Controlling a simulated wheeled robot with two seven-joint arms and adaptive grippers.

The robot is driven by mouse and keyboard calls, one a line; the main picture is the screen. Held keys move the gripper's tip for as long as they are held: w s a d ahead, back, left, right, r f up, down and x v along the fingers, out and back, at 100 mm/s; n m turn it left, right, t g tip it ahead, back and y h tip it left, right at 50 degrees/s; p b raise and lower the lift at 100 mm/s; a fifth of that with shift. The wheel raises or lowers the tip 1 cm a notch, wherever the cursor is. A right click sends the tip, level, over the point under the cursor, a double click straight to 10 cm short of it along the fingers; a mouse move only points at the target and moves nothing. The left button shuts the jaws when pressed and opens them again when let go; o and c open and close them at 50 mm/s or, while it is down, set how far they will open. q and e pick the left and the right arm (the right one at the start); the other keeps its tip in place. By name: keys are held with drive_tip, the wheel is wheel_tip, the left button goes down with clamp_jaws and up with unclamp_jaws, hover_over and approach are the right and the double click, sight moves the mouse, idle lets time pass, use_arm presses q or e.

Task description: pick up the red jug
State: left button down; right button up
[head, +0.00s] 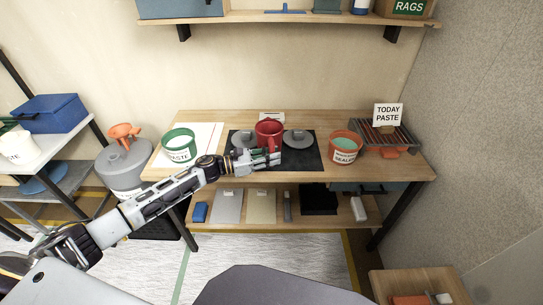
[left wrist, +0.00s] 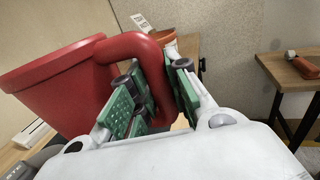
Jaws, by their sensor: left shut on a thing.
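The red jug (head: 268,132) is upright over the black mat (head: 300,160) at the middle of the wooden bench (head: 220,118). My left gripper (head: 262,159) reaches it from the left and front. In the left wrist view the jug (left wrist: 55,85) fills the left side, and its handle (left wrist: 160,90) passes between the green finger pads of my left gripper (left wrist: 158,105). The gripper is shut on the handle. I cannot tell whether the jug's base touches the mat. My right gripper is not in view.
Grey lids (head: 298,139) lie on the mat beside the jug. A green paste tub (head: 179,147) stands left, an orange sealer tub (head: 345,148) right. A wire rack (head: 388,138) with a "TODAY PASTE" card (head: 388,114) is at the right end. A shelf (head: 280,17) hangs above.

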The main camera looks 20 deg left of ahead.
sight(272, 145)
use_arm(q)
drive_tip(key=shift+r, duration=0.55)
wheel_tip(272, 145, up, 3)
drive_tip(key=shift+r, duration=0.2)
wheel_tip(272, 145, up, 4)
drive_tip(key=shift+f+p, duration=0.25)
drive_tip(key=shift+p, duration=0.05)
drive_tip(key=shift+r, duration=0.75)
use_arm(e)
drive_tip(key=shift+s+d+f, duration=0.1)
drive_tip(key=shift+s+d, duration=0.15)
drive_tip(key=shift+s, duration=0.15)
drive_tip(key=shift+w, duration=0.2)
